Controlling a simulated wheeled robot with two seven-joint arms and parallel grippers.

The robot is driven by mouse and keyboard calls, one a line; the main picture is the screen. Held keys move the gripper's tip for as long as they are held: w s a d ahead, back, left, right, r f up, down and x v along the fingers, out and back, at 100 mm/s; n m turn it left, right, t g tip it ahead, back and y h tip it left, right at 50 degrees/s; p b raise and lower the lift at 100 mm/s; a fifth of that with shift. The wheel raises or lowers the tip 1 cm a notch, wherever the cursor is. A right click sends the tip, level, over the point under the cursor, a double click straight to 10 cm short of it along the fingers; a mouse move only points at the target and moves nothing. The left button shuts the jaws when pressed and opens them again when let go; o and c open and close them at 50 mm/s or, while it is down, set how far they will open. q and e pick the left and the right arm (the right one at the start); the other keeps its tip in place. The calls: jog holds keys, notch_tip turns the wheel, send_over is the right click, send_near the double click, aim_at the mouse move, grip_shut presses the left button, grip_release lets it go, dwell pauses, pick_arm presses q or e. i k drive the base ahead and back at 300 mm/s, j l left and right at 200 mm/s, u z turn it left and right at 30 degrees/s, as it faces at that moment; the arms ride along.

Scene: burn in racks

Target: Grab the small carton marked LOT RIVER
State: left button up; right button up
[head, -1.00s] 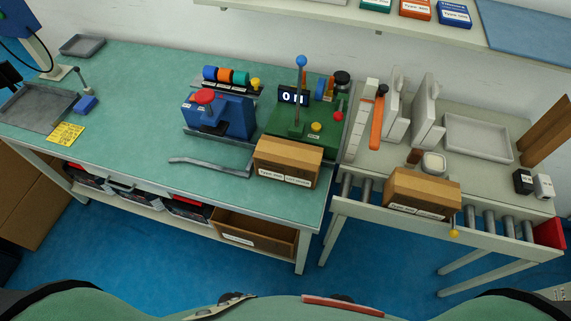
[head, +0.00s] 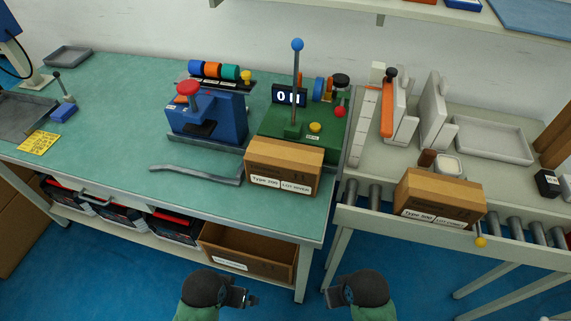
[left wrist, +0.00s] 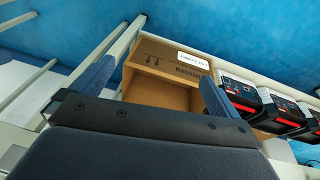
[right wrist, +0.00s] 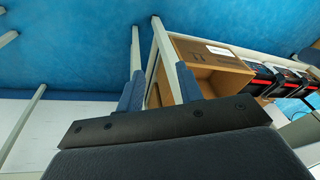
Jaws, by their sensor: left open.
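One small brown carton (head: 283,168) sits on the front right of the green bench, its white labels facing me. Another similar carton (head: 440,198) sits on the roller conveyor to the right.
An open brown box (head: 250,250) stands on the shelf under the bench edge. A blue press (head: 207,118) and a green lever fixture (head: 300,125) stand behind the bench carton. A grey bent bar (head: 197,172) lies left of it. White holders (head: 433,110) stand behind the conveyor.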

aim_at(289, 167)
jog(key=k+l, duration=0.25)
jog(key=l, duration=0.2)
jog(key=k+l+u, duration=0.1)
jog(key=l, duration=0.3)
jog(key=k+l, duration=0.35)
jog(key=l+u, duration=0.05)
jog(key=l, duration=0.05)
